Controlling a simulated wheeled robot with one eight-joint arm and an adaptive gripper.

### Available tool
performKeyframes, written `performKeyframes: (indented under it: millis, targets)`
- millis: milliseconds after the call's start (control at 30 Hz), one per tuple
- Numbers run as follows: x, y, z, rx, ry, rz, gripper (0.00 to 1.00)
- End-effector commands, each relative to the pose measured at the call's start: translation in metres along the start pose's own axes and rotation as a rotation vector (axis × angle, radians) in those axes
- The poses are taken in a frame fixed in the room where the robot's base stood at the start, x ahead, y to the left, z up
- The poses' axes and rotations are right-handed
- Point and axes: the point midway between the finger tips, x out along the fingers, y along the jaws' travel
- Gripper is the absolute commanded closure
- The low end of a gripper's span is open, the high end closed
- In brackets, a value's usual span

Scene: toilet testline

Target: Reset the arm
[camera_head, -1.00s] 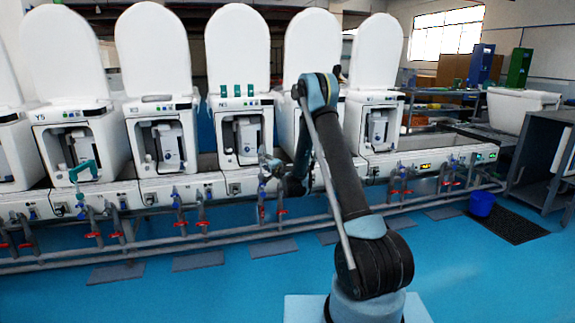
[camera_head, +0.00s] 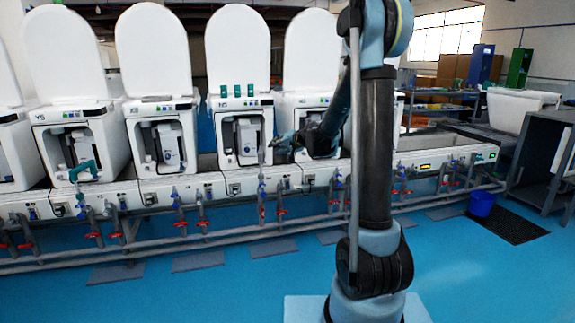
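My arm stands upright at the right of centre in the head view, with its upper links rising to the top edge and its forearm bent down and to the left. My gripper (camera_head: 284,143) is at the forearm's end, in front of the gap between the middle toilet (camera_head: 240,103) and the one to its right (camera_head: 312,45). It is small and dark here, and I cannot tell whether its fingers are open or shut. I see nothing clearly held in it. My arm hides most of the toilet furthest right.
White toilets with raised lids stand in a row on the test line. Pipes with red and blue valves (camera_head: 181,222) run along its front. A blue bucket (camera_head: 482,204) stands on a dark mat (camera_head: 509,224) at right.

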Motion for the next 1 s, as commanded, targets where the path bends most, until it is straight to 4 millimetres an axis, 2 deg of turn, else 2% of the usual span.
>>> performKeyframes:
  millis: [33, 467, 767, 1000]
  targets:
    - [-0.015, -0.001, 0.005, -0.014, -0.017, 0.016, 0.65]
    - [-0.126, 0.015, 0.062, -0.138, -0.175, 0.175, 0.65]
    - [-0.204, 0.040, 0.112, -0.203, -0.287, 0.304, 0.65]
    - [-0.265, 0.067, 0.158, -0.241, -0.377, 0.415, 0.65]
